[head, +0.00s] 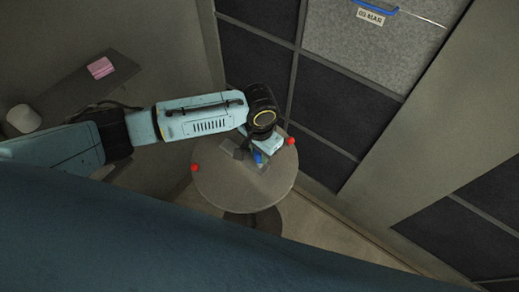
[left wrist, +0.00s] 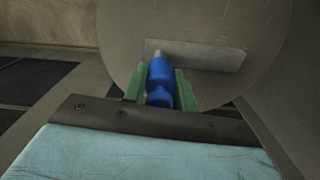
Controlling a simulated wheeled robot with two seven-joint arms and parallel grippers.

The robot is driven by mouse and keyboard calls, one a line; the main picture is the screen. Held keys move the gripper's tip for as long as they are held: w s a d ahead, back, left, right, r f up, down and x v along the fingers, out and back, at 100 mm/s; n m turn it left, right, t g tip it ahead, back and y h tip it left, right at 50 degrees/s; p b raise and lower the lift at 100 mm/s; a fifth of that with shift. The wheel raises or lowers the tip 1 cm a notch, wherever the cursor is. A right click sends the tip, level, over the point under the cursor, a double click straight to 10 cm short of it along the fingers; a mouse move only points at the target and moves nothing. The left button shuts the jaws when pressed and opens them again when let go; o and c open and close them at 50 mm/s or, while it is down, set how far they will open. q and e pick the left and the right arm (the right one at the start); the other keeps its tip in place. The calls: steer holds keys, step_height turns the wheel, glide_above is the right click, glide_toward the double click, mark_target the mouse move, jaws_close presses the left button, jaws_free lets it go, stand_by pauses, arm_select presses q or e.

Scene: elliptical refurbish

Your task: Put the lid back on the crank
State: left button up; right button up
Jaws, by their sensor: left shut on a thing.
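My left gripper (head: 258,157) is over the round table, with its green fingers (left wrist: 158,86) shut on a blue rounded piece (left wrist: 160,72) that has a pale tip. The blue piece also shows as a small spot in the head view (head: 257,156). A flat grey rectangular plate (left wrist: 205,56) lies on the table beyond the blue piece. I cannot tell whether the tip touches the plate. I cannot tell for sure which of these things is the lid or the crank. My right gripper is not in view.
The round grey table (head: 225,190) has a red knob at its right rim (head: 291,141) and another at its left rim (head: 195,168). Dark wall panels (head: 325,110) stand close on the right. A shelf at left holds a pink block (head: 101,68).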

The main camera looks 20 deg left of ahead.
arm_select(q)
steer(key=o, duration=1.6)
steer(key=shift+c, duration=0.2)
steer(key=shift+r, duration=0.1)
step_height(320, 180, up, 2)
steer(key=p, duration=0.3)
steer(key=shift+r, duration=0.25)
steer(key=shift+r+p, duration=1)
steer(key=shift+p, duration=0.05)
steer(key=shift+r, duration=1.15)
jaws_close()
